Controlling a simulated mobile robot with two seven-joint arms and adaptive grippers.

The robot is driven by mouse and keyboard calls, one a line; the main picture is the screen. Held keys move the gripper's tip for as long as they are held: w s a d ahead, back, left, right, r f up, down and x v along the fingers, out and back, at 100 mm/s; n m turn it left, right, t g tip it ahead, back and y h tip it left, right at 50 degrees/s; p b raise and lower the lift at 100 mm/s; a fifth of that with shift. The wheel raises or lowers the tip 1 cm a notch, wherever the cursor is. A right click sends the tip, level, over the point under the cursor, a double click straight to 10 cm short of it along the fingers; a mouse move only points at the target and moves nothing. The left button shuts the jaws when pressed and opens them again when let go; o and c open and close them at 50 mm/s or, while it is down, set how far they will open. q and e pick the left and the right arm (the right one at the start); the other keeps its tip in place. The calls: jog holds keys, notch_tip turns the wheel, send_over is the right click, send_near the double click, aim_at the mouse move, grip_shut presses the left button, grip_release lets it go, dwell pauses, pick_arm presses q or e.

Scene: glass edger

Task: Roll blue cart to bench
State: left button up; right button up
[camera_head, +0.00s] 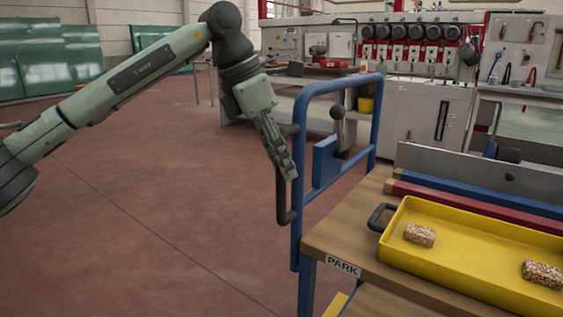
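The blue cart shows as a tall blue tube frame (298,243) at one end of a wooden top (345,225). A dark upright handle (281,203) stands off the frame's left side. My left gripper (287,168) points down at this handle, and its fingers overlap the handle's upper part. The fingers hide that part, so I cannot tell whether they are closed around it or only beside it. A "PARK" label (343,266) is on the wooden top's front edge. My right gripper is out of view.
A yellow tray (470,250) with two speckled blocks lies on the wooden top. A long grey machine (430,110) with dials and a tool board stands behind. Green glass panels (50,60) stand far left. The red floor (150,210) at left is clear.

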pick_arm(q)
jog(key=shift+d+f, duration=0.15)
jog(key=shift+f, duration=0.1)
grip_shut()
dwell(0.3)
